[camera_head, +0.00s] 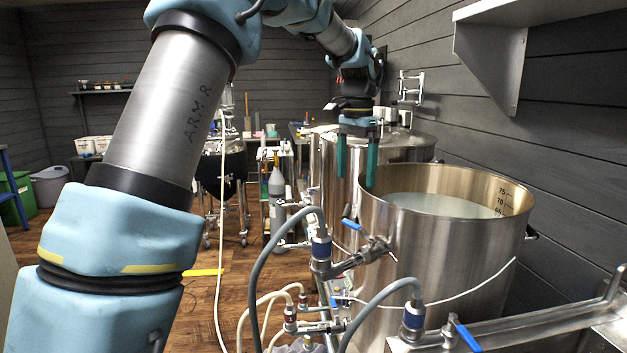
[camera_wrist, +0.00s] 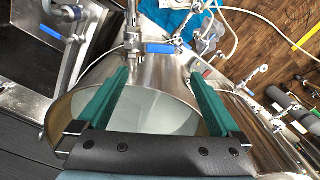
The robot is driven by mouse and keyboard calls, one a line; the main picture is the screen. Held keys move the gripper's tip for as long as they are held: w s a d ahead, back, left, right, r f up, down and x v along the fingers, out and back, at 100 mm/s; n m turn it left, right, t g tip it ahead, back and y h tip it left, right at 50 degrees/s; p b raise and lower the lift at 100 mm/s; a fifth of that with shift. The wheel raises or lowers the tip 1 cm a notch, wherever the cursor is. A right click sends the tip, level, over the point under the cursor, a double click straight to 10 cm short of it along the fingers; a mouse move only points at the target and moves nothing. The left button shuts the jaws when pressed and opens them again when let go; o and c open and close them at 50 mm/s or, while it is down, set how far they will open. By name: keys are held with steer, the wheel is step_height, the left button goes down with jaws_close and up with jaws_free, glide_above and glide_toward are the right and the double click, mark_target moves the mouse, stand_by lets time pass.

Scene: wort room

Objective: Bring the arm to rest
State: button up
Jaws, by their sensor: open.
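My arm reaches from the left foreground up and over to the right in the head view. My gripper (camera_head: 356,168) hangs down with its two green fingers apart and nothing between them. It is at the left rim of the near steel kettle (camera_head: 432,262), which is open and holds cloudy pale liquid (camera_head: 440,205). In the wrist view the gripper (camera_wrist: 160,85) also shows open and empty, over the kettle rim. The liquid (camera_wrist: 150,108) lies below and between the fingers. Whether a finger touches the rim cannot be told.
A second steel kettle (camera_head: 405,146) stands behind. Hoses and blue-handled valves (camera_head: 352,225) crowd the near kettle's left side. A steel sink (camera_head: 520,335) is at the lower right. A wall shelf (camera_head: 545,12) juts out at upper right. The wooden floor (camera_head: 205,300) at left is mostly clear.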

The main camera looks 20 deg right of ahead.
steer(key=s+a+f+n, duration=0.1)
steer(key=a+f+n, duration=0.25)
steer(key=a, duration=0.65)
steer(key=a+f+n, duration=0.3)
steer(key=a+f, duration=0.2)
steer(key=a, duration=0.5)
steer(key=s+a+f+n, duration=0.3)
steer(key=s+a, duration=0.2)
steer(key=a, duration=0.2)
steer(key=s+a+f+n+t, duration=0.1)
steer(key=s+a+f+n, duration=0.2)
steer(key=s+a, duration=0.3)
steer(key=shift+s+a+f+t, duration=0.3)
steer(key=shift+a+f, duration=0.15)
steer(key=shift+a, duration=0.15)
